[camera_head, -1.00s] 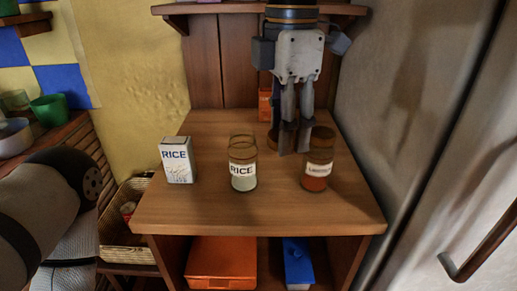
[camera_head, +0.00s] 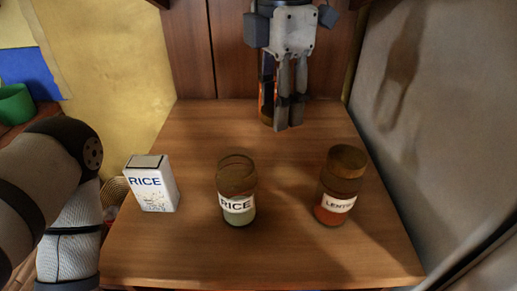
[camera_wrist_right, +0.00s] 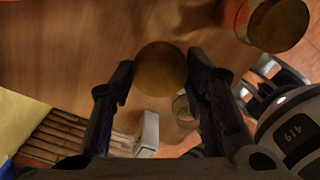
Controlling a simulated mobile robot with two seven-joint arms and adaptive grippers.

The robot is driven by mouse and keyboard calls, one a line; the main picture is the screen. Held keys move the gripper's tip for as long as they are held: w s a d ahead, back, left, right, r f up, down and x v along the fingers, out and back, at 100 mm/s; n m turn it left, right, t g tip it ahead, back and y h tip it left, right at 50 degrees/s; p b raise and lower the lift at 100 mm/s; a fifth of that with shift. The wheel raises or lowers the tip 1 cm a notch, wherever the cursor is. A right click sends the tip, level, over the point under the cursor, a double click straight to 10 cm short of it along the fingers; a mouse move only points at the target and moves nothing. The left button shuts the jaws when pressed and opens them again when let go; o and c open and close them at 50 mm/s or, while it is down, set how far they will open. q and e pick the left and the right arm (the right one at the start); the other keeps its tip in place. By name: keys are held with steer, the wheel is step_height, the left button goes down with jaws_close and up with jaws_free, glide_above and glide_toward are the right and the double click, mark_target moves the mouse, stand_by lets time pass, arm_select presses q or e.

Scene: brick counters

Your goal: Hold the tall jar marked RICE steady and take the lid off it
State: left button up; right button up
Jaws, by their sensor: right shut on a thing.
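The jar marked RICE (camera_head: 237,203) stands upright on the wooden counter, with pale contents low inside. Its top shows as an open rim, with no solid lid on it. My right gripper (camera_head: 285,127) is at the back of the counter, beyond the jar and apart from it. In the right wrist view, a round brown lid (camera_wrist_right: 160,68) lies between the fingers of my right gripper (camera_wrist_right: 155,85), which is shut on it. An open glass rim shows partly behind a finger there. My left arm comes in at the left of the head view; its gripper is out of view.
A white box marked RICE (camera_head: 152,187) stands left of the jar. A lidded jar of lentils (camera_head: 338,190) stands to the right. The middle of the wooden counter (camera_head: 285,175) is clear. A grey surface (camera_head: 415,130) closes off the right side.

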mark_target(274, 179)
steer(key=f, duration=0.1)
steer(key=s+f, duration=0.1)
steer(key=shift+f, duration=0.35)
steer(key=f, duration=1)
steer(key=shift+w+f, duration=0.2)
steer(key=shift+f, duration=0.15)
steer(key=o, duration=1.3)
steer(key=shift+c, duration=0.2)
